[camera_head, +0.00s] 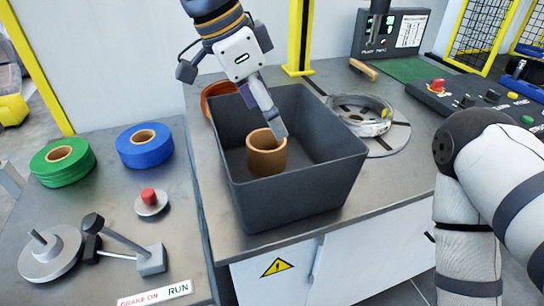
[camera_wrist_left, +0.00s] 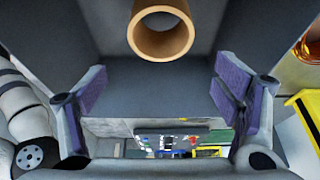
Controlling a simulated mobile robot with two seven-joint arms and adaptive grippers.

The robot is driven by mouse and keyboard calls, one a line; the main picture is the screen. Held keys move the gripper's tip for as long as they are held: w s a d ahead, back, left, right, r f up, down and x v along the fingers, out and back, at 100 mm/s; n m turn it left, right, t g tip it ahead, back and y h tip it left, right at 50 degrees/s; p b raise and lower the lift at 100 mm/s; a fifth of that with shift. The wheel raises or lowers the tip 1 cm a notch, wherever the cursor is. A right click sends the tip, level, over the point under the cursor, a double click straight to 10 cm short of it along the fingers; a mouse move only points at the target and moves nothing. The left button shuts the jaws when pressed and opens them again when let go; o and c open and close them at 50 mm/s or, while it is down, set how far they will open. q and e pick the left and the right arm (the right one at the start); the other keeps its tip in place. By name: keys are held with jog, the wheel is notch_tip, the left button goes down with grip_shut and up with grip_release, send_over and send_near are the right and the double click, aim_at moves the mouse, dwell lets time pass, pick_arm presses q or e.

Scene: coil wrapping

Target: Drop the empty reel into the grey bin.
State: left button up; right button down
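The empty reel is a brown cardboard tube (camera_head: 267,158) with its open end up, inside the grey bin (camera_head: 300,190). I cannot tell whether it rests on the bin's floor. My left gripper (camera_head: 279,128) reaches down into the bin and overlaps the reel's upper right edge in the head view. In the left wrist view its purple-padded fingers (camera_wrist_left: 160,98) are wide apart with nothing between them. The reel (camera_wrist_left: 160,28) shows there beyond the fingers, at the top. My right arm is at the right of the head view; its gripper is out of view.
Left of the bin are a green roll (camera_head: 62,163), a blue roll (camera_head: 145,147), a red knob (camera_head: 148,197) and a grey spindle disc (camera_head: 50,254). A wrapped coil (camera_head: 362,114) lies on a round plate to the right. A yellow post (camera_head: 300,38) stands behind.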

pick_arm(q)
jog(key=v, duration=1.2)
